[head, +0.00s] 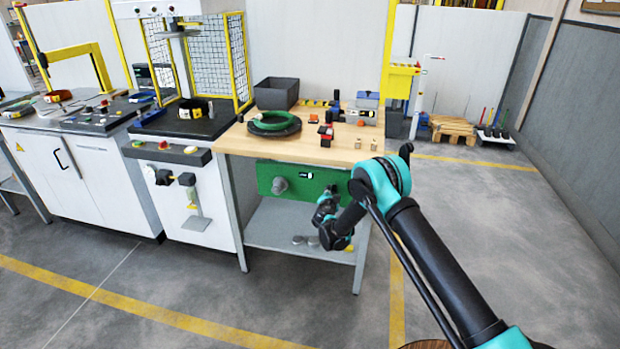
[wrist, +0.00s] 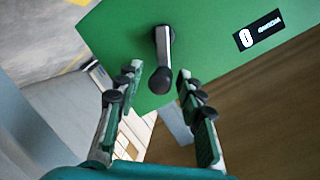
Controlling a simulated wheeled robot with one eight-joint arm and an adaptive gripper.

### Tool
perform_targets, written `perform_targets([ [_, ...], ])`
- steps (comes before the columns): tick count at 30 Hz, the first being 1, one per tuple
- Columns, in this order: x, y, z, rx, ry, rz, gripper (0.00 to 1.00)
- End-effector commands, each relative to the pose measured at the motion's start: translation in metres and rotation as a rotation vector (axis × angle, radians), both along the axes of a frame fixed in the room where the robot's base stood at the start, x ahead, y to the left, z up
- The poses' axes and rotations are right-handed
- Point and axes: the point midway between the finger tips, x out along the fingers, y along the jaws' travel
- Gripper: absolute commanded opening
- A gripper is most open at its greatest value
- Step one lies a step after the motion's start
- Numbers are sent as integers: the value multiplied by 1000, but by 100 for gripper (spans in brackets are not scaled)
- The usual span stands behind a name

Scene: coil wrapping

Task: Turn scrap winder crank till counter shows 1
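The winder's green panel (head: 264,178) is on the front of the wooden workbench and fills the upper part of the wrist view (wrist: 120,35). The crank (wrist: 164,45) is a short grey arm with a dark round pivot at its top and a dark knob (wrist: 161,80) at its lower end. The counter (wrist: 258,30) is a black label with a white box that seems to read 0; it is tiny in the head view (head: 306,175). My gripper (wrist: 157,76) is open, with the knob appearing between its fingertips. Contact cannot be told.
A grey round knob (head: 279,185) sticks out at the panel's left. The wooden bench top (head: 240,140) above carries a green coil (head: 274,122), a dark bin (head: 276,93) and small parts. A lower shelf (head: 270,225) is below. The floor in front is clear.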

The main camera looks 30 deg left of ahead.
Motion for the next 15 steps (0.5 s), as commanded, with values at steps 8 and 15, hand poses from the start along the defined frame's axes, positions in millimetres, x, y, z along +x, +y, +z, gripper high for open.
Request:
perform_targets([
  [8, -26, -5, 0, 0, 0, 0, 38],
  [15, -46, -11, 1, 0, 0, 1, 38],
])
